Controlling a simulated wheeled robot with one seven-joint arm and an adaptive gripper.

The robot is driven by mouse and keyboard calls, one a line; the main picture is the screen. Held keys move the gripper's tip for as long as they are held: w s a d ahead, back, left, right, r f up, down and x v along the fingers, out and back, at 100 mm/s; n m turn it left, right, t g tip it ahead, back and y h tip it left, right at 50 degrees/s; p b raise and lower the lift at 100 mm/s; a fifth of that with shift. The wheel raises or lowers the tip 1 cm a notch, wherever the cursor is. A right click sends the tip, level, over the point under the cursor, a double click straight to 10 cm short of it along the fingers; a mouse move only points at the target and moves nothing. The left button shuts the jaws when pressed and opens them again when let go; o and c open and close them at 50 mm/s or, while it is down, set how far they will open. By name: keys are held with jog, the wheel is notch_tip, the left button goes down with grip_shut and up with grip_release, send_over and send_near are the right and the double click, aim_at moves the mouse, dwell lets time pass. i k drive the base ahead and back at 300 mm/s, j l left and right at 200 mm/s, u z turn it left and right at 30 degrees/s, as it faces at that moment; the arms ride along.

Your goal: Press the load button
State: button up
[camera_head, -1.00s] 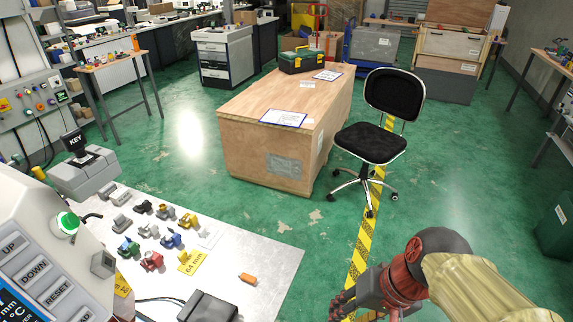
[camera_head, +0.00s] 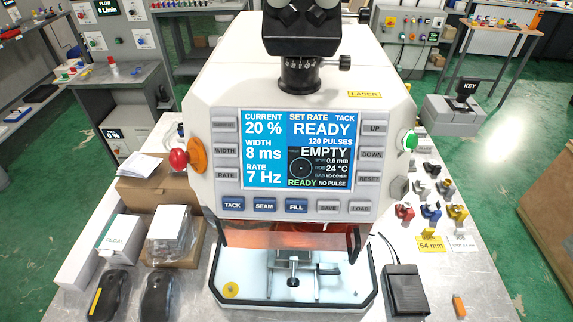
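The load button (camera_head: 360,207) is a grey key labelled LOAD at the right end of the bottom key row on the white laser machine (camera_head: 235,80). It sits right of the grey SAVE key (camera_head: 328,206) and below the RESET key (camera_head: 369,179). The machine's screen (camera_head: 300,150) reads READY, EMPTY, 120 pulses, 20 %, 8 ms and 7 Hz. My gripper is not in the head view now.
A red knob (camera_head: 179,160) sticks out at the machine's left and a green button (camera_head: 409,140) at its right. Boxes (camera_head: 95,250) stand at the left. A black pedal-like device (camera_head: 405,292) and several coloured fittings lie at the right.

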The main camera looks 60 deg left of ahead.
aim_at(363, 207)
jog(key=u, duration=2.45)
